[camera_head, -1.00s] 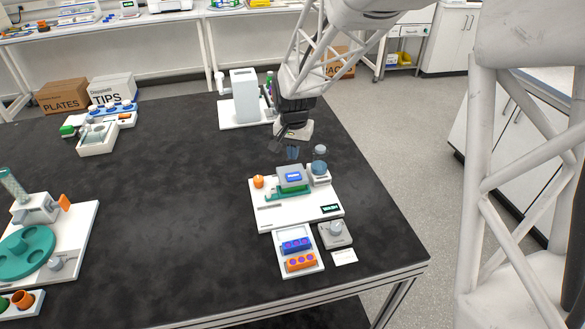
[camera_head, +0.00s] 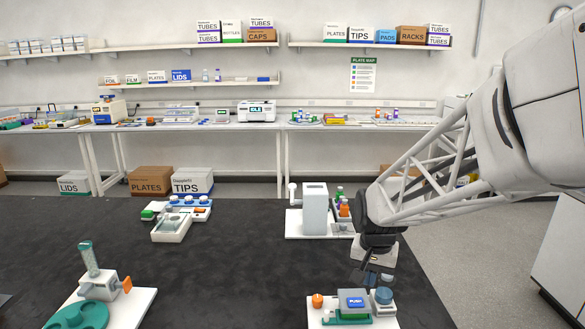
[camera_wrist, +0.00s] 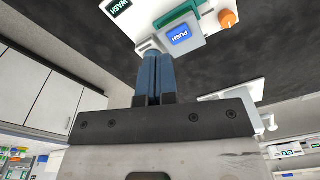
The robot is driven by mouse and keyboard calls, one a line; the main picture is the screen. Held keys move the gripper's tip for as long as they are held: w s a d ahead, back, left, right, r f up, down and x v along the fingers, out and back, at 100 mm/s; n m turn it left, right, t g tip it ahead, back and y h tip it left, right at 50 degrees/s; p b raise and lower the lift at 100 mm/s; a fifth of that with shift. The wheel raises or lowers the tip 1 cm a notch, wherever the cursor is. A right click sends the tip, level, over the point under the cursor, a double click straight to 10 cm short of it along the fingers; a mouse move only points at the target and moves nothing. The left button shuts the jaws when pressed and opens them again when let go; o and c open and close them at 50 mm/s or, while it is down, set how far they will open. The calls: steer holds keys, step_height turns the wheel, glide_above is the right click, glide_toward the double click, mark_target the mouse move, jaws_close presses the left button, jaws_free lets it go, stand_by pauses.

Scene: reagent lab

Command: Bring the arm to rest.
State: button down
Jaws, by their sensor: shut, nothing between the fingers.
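My gripper (camera_head: 368,278) is at the right side of the dark bench in the head view, pointing down above the white wash station (camera_head: 356,323). Its blue-tipped fingers (camera_wrist: 154,78) are together and hold nothing in the wrist view. The station's block with a blue PUSH screen (camera_head: 356,302) lies just in front of and below the fingers; the screen also shows in the wrist view (camera_wrist: 180,36). My white lattice arm reaches in from the right edge of the head view.
An orange knob (camera_head: 318,300) and a round blue-topped vessel (camera_head: 383,296) flank the PUSH block. A white device with a tall column (camera_head: 315,210) stands behind, left of my gripper. A turntable unit (camera_head: 85,312) is at front left. The bench middle is clear.

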steer(key=s+r+n+t, duration=0.1)
steer(key=s+r+n, duration=0.1)
steer(key=s, duration=0.9)
steer(key=s+r+n, duration=0.2)
steer(key=s+r, duration=0.3)
steer(key=s, duration=0.7)
steer(key=shift+s+d+t, duration=0.15)
steer(key=shift+d+t, duration=0.15)
steer(key=shift+t, duration=0.1)
stand_by(5.3)
